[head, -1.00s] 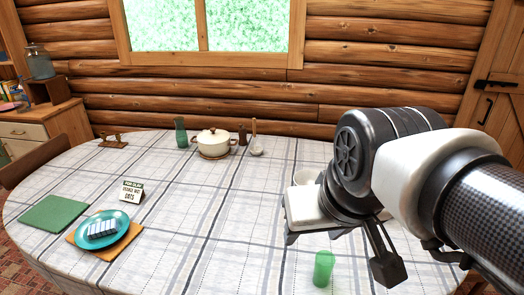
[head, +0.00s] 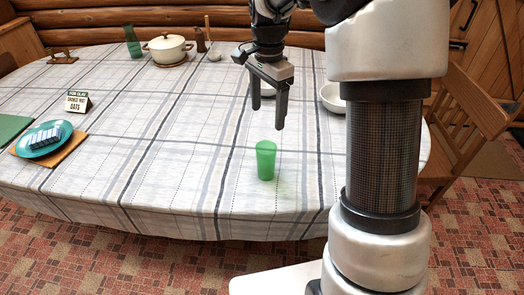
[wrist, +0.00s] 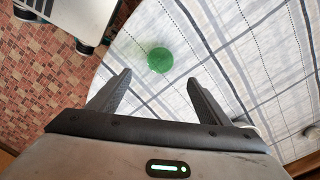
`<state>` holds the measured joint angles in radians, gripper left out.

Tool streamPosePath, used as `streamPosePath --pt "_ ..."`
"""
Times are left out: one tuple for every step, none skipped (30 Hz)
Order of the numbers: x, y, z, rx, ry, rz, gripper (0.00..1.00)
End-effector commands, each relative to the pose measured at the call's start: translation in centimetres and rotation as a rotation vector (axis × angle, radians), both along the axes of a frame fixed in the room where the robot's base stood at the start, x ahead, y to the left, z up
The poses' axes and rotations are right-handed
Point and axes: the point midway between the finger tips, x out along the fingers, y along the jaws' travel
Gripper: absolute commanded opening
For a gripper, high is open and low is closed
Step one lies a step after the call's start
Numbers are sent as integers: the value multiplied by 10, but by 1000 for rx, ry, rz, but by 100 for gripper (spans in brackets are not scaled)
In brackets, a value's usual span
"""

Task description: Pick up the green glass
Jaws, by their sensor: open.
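The green glass (head: 266,160) stands upright near the front edge of the table, in the lower middle of the head view. In the wrist view the green glass (wrist: 160,60) shows from above, beyond the fingertips and between their lines. My gripper (head: 267,118) points down above the table, with its fingers apart and nothing between them. In the head view it hangs above and behind the glass, not touching it. The two fingers of my gripper (wrist: 158,80) also show spread in the wrist view.
Bowls (head: 332,97) stand behind and right of my gripper. A white pot (head: 167,48) and a green vase (head: 132,42) stand at the back. A small sign (head: 78,101) and a teal plate (head: 44,139) are at left. The tablecloth around the glass is clear.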

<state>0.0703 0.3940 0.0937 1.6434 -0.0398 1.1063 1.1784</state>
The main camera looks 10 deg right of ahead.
Motion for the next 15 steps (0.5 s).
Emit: streamPosePath --pt "-1 0 -13 0 4 0 72" --pt "-2 0 -20 1 6 0 72" --pt "-1 0 -29 0 4 1 72" --pt "-2 0 -36 1 6 1 72" --pt "-2 0 -42 0 4 1 72" --pt "-2 0 -51 0 5 2 72" --pt "-2 0 -58 0 4 2 72" --pt "-2 0 -64 0 4 2 72" --pt "-2 0 -72 0 4 1 72" --pt "-2 0 -78 0 4 1 72" --pt "-2 0 -83 0 4 1 72" --pt "-1 0 -89 0 2 1 72" --pt "-1 0 -93 0 2 2 72" --pt "-1 0 -96 0 2 2 72" --pt "-1 0 -100 0 1 3 72"
